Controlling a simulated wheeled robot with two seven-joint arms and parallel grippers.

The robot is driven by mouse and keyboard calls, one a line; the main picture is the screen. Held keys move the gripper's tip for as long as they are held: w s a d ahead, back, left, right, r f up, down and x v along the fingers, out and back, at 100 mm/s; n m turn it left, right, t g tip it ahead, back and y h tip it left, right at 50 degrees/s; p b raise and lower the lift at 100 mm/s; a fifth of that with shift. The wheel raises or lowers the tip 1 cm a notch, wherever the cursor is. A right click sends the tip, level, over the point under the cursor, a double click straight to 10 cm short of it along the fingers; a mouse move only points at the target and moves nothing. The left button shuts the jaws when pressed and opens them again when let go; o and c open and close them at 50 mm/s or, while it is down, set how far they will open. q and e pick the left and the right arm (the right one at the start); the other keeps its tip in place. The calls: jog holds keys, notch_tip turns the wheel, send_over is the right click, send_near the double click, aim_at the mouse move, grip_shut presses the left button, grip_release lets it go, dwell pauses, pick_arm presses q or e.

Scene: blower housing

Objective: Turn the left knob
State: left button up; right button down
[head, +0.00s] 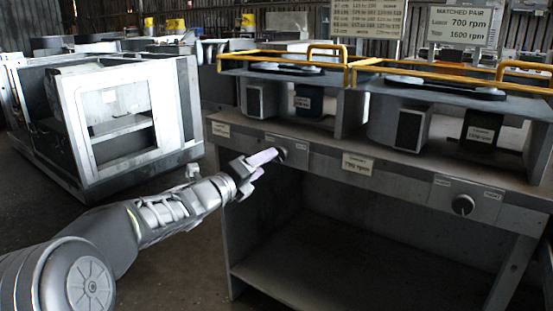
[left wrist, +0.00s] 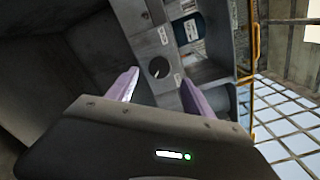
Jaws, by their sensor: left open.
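The left knob (head: 281,154) is a dark round knob on the front panel of the grey workbench, partly hidden behind my left gripper in the head view. In the left wrist view the knob (left wrist: 159,68) shows whole, with a light pointer line, ahead of and between the fingers. My left gripper (head: 264,163) is open, its pale fingers (left wrist: 160,90) apart and pointing at the knob. Nothing is seen between the fingers, and I cannot tell whether they touch the knob. My right gripper is not in view.
A right knob (head: 463,205) sits on the same bench front (head: 400,184). Two blower units with yellow rails (head: 280,55) stand on top. A sign (head: 465,25) reads 700 rpm and 1600 rpm. A large grey housing (head: 120,115) stands at left. The lower shelf (head: 350,270) is empty.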

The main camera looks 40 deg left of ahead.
aim_at(282, 153)
pick_arm(q)
jog(key=w, duration=0.6)
jog(key=shift+w+b, duration=0.3)
jog(key=shift+b, duration=0.05)
grip_shut()
dwell(0.3)
